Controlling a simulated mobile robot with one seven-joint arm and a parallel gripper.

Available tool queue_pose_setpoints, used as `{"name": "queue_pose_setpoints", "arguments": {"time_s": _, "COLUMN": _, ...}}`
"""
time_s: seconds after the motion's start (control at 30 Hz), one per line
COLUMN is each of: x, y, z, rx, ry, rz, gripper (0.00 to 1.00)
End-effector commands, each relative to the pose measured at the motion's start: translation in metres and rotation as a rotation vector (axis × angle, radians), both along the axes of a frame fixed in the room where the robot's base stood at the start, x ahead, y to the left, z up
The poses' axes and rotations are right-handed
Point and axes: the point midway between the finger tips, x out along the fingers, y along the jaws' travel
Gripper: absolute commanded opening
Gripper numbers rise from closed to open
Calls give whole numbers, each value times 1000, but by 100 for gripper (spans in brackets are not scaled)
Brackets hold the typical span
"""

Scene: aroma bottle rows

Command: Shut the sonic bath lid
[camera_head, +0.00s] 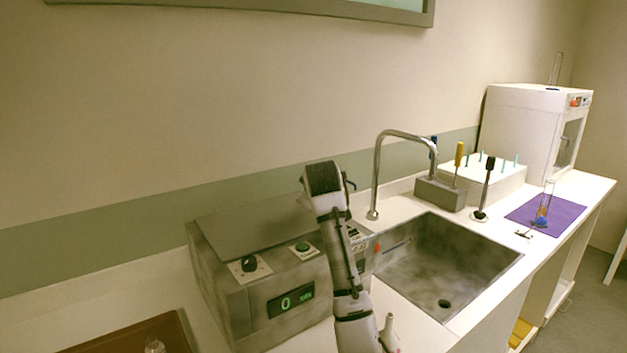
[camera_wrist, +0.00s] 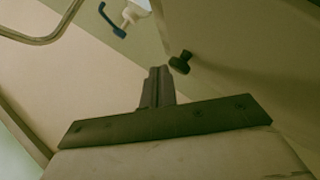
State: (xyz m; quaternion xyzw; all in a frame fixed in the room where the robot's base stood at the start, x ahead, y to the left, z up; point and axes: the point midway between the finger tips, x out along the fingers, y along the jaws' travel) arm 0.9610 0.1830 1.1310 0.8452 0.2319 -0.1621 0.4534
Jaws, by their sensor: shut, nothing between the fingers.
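The sonic bath (camera_head: 240,300) is a grey box with a lit 0 display, a black knob and a green button, left of the sink. Its grey lid (camera_head: 245,228) shows as a slanting panel over the top; my arm covers its right end, and I cannot tell whether it is fully down. My gripper (camera_wrist: 158,86) is shut and empty in the wrist view. Its fingertips are close to a small black knob (camera_wrist: 180,62) beside a broad pale panel, which may be the lid; contact is unclear. In the head view my gripper (camera_head: 323,178) is above the bath's right end, fingers hidden.
A tall curved tap (camera_head: 377,165) stands right behind the sink (camera_head: 450,265). A tool block (camera_head: 440,193), a white rack, a purple mat (camera_head: 560,212) and a white cabinet (camera_head: 525,125) are further right. A brown tray (camera_head: 135,340) is at the front left.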

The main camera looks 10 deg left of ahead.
Motion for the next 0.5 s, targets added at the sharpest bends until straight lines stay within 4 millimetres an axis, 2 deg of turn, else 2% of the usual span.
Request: {"name": "queue_pose_setpoints", "arguments": {"time_s": 0.5, "x": 1, "y": -1, "z": -7, "rx": 13, "ry": 19, "rz": 0, "gripper": 0}}
